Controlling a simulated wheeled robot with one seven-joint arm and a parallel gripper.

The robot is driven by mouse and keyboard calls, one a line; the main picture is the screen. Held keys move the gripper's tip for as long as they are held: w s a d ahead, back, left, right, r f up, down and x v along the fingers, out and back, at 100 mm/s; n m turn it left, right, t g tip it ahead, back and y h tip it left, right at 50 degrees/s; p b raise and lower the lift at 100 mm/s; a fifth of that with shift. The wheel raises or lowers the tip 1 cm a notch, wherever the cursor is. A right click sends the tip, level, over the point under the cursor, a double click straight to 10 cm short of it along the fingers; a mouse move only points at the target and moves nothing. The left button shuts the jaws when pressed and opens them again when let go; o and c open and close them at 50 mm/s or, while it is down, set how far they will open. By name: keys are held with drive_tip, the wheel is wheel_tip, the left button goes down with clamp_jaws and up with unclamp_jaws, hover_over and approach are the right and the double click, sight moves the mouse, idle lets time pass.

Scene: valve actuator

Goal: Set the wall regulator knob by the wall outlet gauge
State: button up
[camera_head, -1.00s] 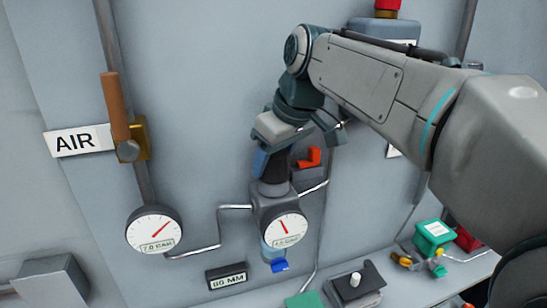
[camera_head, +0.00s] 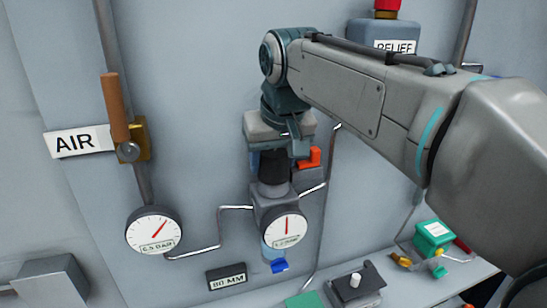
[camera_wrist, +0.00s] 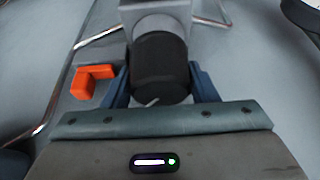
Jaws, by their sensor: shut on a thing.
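The black regulator knob (camera_head: 273,166) sits on top of the grey wall regulator (camera_head: 267,204), below my gripper (camera_head: 273,160). In the wrist view the knob (camera_wrist: 159,65) stands between both blue fingers of my gripper (camera_wrist: 159,82), which is shut on it. The outlet gauge (camera_head: 284,228) is on the regulator's front; its red needle points almost straight up, and its small readout is too blurred to read surely.
An orange-red part (camera_head: 312,158) is close to the right of my gripper. An AIR sign (camera_head: 78,141) and an orange-handled valve (camera_head: 114,106) are at left. An 80 MM plate (camera_head: 227,281) is below. Thin pipes run beside the regulator.

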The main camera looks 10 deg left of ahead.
idle(0.3)
drive_tip(key=o, duration=0.7)
drive_tip(key=v, duration=1.3)
drive_tip(key=shift+r, duration=0.45)
drive_tip(key=s+d+f+m+h, duration=0.15)
drive_tip(key=d+f+m, duration=0.25)
drive_tip(key=d+f, duration=1.15)
drive_tip(key=s+d+f+m, duration=0.1)
drive_tip(key=s+d+f, duration=0.3)
drive_tip(key=f, duration=0.4)
drive_tip(key=s+d+f+m, duration=0.1)
drive_tip(key=s+d+f, duration=0.3)
drive_tip(key=f, duration=0.4)
drive_tip(key=shift+s+d+f+h+b, duration=0.25)
drive_tip(key=shift+h+b, duration=0.1)
drive_tip(key=shift+h, duration=0.1)
